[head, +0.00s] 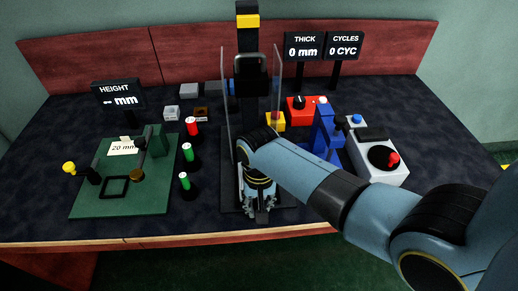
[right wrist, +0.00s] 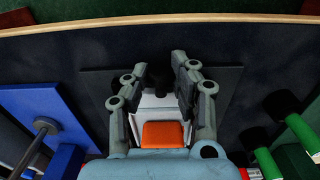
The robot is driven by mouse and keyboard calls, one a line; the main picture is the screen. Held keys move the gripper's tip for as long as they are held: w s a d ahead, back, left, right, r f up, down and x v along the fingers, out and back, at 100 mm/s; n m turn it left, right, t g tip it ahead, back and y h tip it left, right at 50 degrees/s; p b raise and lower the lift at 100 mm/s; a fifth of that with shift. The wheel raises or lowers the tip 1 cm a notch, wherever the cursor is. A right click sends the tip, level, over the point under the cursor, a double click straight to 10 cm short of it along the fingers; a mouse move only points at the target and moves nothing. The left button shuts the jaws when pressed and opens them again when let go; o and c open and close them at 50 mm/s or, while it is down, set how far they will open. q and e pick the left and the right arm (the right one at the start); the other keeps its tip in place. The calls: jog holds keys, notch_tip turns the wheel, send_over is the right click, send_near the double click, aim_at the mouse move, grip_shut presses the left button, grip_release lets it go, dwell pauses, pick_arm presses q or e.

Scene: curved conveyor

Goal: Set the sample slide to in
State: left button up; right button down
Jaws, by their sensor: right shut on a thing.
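My right gripper (head: 258,205) is low at the front of the central black press, close to the table's front edge. In the right wrist view the right gripper (right wrist: 160,72) has its fingers on either side of a black knob (right wrist: 157,76), shut on it. The knob stands at the front end of the pale sample slide (right wrist: 150,104). An orange block (right wrist: 165,134) lies on the slide behind the knob. In the head view my arm and gripper hide most of the slide. My left gripper is not in view.
Clear upright guards (head: 277,85) flank the press. A green height gauge board (head: 120,205) and several dark posts with red or green tops (head: 187,152) stand left. A blue lever unit (head: 322,130) and a grey crank box (head: 380,165) stand right. The wooden front edge (head: 190,239) is near.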

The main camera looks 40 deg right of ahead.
jog(key=w+d+b, duration=0.1)
jog(key=w, duration=0.2)
jog(key=w+d+b, duration=0.1)
jog(key=w+d, duration=0.1)
jog(key=w, duration=0.1)
jog(key=w+d+b, duration=0.1)
jog(key=w+d, duration=0.1)
jog(key=w, duration=0.1)
jog(key=shift+d+f+b, duration=0.15)
jog(key=shift+d+b, duration=0.1)
jog(key=shift+b, duration=0.05)
jog(key=shift+w+d+r, duration=0.15)
jog(key=shift+r, duration=0.05)
jog(key=c, duration=1.1)
grip_release()
jog(key=shift+w, duration=0.1)
notch_tip(320, 180, up, 12)
